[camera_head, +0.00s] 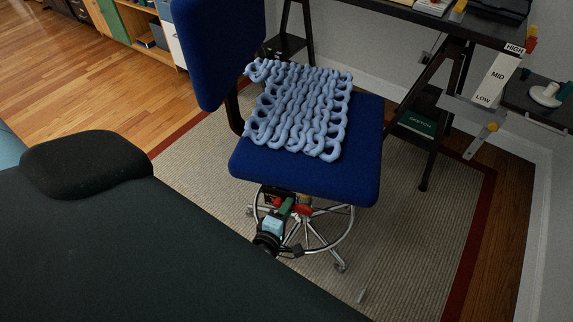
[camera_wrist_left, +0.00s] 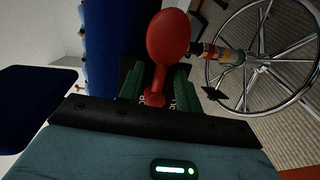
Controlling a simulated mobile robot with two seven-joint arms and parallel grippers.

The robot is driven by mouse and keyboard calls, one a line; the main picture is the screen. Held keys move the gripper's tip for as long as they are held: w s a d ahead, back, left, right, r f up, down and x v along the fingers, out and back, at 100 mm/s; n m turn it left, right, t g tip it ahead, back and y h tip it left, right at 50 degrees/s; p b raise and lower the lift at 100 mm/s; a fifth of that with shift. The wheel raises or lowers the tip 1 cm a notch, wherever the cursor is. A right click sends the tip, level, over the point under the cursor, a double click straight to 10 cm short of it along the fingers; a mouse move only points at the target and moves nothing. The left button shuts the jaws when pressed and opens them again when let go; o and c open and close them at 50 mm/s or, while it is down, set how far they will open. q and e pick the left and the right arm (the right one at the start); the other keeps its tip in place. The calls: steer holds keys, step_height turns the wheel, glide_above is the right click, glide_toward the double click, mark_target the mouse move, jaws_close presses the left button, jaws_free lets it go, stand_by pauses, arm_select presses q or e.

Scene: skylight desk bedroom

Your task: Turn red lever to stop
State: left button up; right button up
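The red lever (camera_wrist_left: 168,42) has a rounded paddle head and a thin stem. In the left wrist view it stands between the two green fingers of my left gripper (camera_wrist_left: 156,84). The fingers are apart, with a gap on each side of the stem. In the head view my left gripper (camera_head: 288,207) is under the seat of the blue office chair (camera_head: 300,178), with a red part (camera_head: 303,208) beside its fingertips. The seat hides much of this area, and the lever's mount is not clear. My right gripper is not in view.
A chunky blue knitted mat (camera_head: 298,108) lies on the seat. The chair's chrome foot ring (camera_head: 345,225) surrounds the area below. A dark desk (camera_head: 455,25) stands behind, with a HIGH/MID/LOW scale (camera_head: 497,78) at right. The striped rug (camera_head: 420,230) is mostly clear.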

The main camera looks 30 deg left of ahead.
arm_select(q)
steer(key=v, duration=0.7)
steer(key=shift+s, duration=0.4)
steer(key=shift+r, duration=0.1)
